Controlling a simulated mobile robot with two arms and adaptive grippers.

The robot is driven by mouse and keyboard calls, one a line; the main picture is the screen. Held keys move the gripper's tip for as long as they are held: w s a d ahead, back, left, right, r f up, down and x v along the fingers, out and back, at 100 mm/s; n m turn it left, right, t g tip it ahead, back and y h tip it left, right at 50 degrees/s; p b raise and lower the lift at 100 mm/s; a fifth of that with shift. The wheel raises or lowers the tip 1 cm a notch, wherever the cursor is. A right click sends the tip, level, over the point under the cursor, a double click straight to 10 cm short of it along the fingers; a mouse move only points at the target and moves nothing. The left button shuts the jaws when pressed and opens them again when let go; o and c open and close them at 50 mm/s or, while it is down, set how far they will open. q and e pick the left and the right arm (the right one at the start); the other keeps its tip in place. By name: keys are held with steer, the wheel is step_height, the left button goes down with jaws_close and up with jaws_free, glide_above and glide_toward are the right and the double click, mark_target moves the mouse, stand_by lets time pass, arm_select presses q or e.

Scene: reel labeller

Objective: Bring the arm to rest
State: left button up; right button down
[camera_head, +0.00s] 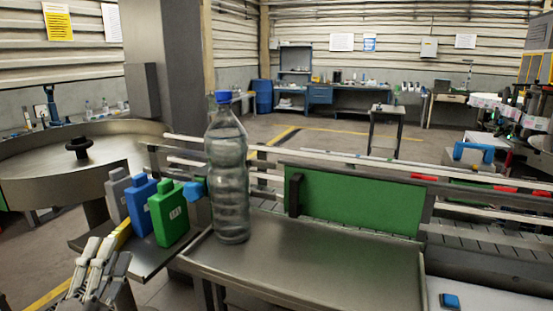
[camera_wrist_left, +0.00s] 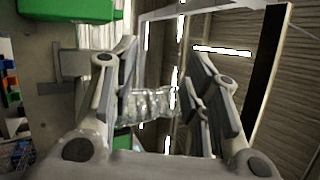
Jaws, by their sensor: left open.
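My left gripper (camera_head: 98,262) is at the lower left of the head view, in front of the small side tray. Its fingers are spread and nothing is held. In the left wrist view the open fingers (camera_wrist_left: 165,85) frame a clear bottle (camera_wrist_left: 150,104), which lies beyond them and appears on its side because of the camera's tilt. In the head view this clear bottle (camera_head: 228,175) with a blue cap stands upright on the steel table (camera_head: 290,265), to the right of the gripper and apart from it. My right gripper is not in view.
Grey (camera_head: 117,195), blue (camera_head: 140,203) and green (camera_head: 168,215) containers stand on the side tray (camera_head: 150,258), close to the left gripper. A round steel table (camera_head: 50,155) is behind them. A conveyor with rails and a green panel (camera_head: 350,202) runs behind the steel table, whose right part is clear.

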arm_select(q)
steer(key=s+a+f+n+g+y, duration=0.1)
steer(key=s+f+n+g+y, duration=0.25)
steer(key=f+n+g, duration=0.55)
steer(key=s+a+f+n+g+y, duration=0.25)
steer(key=s+f+n, duration=0.25)
steer(key=f, duration=0.8)
steer(key=s+d+f+n+g+h, duration=0.2)
steer(key=s+d+f+g+h, duration=0.5)
steer(key=s+d+f, duration=0.7)
step_height(320, 180, down, 24)
steer(key=s+g+y, duration=0.1)
steer(key=s+g, duration=0.2)
steer(key=s+a+f, duration=0.1)
steer(key=s+f, duration=0.7)
steer(key=s+a+f, duration=0.2)
steer(key=s+f, duration=0.6)
steer(key=shift+s+a+f+m+g, duration=0.2)
steer(key=shift+s+a+m+g, duration=0.1)
steer(key=shift+m+g, duration=0.1)
